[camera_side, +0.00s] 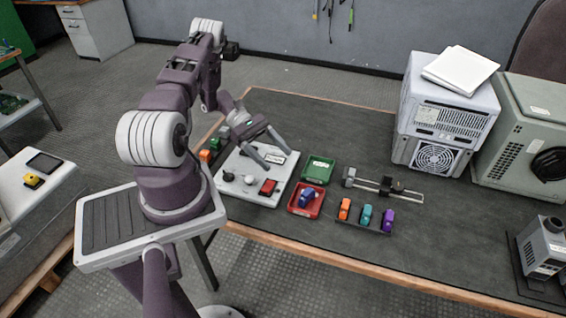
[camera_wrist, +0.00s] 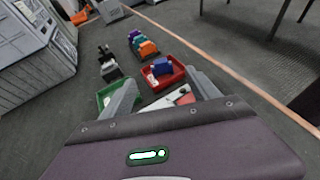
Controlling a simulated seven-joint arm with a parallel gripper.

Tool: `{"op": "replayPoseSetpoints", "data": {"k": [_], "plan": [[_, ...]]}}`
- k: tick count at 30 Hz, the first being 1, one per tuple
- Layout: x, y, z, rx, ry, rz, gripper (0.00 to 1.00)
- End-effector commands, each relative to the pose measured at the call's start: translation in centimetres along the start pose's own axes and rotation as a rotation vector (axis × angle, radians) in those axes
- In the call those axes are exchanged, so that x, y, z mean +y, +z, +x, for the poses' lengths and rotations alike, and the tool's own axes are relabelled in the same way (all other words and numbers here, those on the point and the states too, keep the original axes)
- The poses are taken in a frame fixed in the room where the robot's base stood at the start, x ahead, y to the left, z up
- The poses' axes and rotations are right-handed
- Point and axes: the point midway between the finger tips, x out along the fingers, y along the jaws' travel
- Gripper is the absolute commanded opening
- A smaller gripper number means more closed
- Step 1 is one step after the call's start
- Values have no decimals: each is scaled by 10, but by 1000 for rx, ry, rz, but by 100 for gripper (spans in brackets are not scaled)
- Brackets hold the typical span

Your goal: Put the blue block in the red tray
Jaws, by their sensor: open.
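The blue block (camera_side: 308,197) lies in the red tray (camera_side: 294,209), tilted against the inside. In the wrist view the blue block (camera_wrist: 161,66) and the red tray (camera_wrist: 178,74) show just beyond my fingertips. My gripper (camera_side: 277,153) is open and empty, above the white board and left of the red tray. In the wrist view its two fingers (camera_wrist: 163,85) stand apart with nothing between them.
A green tray (camera_side: 318,170) sits behind the red tray. Orange, teal and purple blocks (camera_side: 366,215) stand in a dark holder to the right. A slide rail (camera_side: 400,192) and grey machines (camera_side: 440,120) lie farther right. A white board (camera_side: 240,183) holds small parts.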

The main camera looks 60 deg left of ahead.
Motion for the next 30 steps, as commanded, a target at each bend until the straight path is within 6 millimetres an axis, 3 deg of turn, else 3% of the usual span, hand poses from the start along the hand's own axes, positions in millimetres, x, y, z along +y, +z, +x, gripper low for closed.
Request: {"op": "replayPoseSetpoints", "data": {"k": [2, 4, 8, 12, 16, 18, 22, 25, 30], "plan": [[8, 22, -4, 37, -41, 56, 70], [17, 62, -4, 103, -116, 154, 70], [16, 162, 7, 272, -309, 427, 70], [-23, 264, 27, 474, -510, 791, 70], [-87, 332, 40, 670, -656, 1183, 70], [-123, 353, 40, 773, -706, 1400, 70], [-173, 368, 35, 933, -734, 1744, 70], [-193, 369, 30, 1011, -725, 1912, 70], [-202, 368, 27, 1055, -712, 2004, 70]]}}
